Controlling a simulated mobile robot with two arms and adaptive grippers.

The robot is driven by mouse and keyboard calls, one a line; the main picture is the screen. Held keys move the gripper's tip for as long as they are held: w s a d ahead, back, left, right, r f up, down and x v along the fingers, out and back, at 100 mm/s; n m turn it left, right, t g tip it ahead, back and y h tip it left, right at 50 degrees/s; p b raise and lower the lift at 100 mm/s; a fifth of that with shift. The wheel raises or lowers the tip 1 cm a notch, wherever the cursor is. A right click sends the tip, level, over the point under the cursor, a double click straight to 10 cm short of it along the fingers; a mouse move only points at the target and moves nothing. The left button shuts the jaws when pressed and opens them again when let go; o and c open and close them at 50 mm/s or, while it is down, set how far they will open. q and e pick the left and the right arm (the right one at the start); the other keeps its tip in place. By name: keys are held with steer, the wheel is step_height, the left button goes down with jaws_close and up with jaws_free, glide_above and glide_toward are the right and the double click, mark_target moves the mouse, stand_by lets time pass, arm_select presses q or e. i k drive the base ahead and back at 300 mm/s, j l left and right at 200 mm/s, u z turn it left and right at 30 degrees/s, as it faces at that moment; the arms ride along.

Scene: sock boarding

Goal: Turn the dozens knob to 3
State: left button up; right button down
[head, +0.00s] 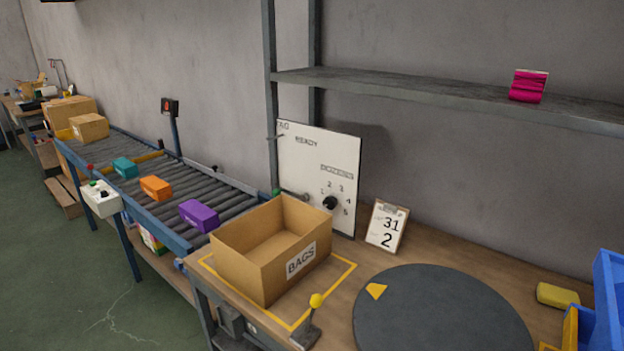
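The dozens knob (330,203) is a small black round knob on the lower right of a white upright panel (318,165). Small numbers, among them 2, 3, 4 and 5, are set around its upper and right side. Small lettering above them is too blurred to read for sure. I cannot tell which number the knob points at. Neither of my grippers is in view.
An open cardboard box marked BAGS (240,268) stands in front of the panel. A clipboard (387,226) showing 31 and 2 leans right of it. A dark round turntable (440,315), a yellow-knobbed lever (312,318) and a roller conveyor (220,183) with colored boxes are nearby.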

mark_target(330, 202)
steer(key=i+j, duration=0.15)
steer(key=j, duration=0.15)
steer(key=i+j, duration=0.15)
steer(key=j, duration=0.15)
steer(key=i+j+z, duration=0.1)
steer(key=j, duration=0.2)
steer(key=i+j, duration=0.15)
steer(key=j, duration=0.15)
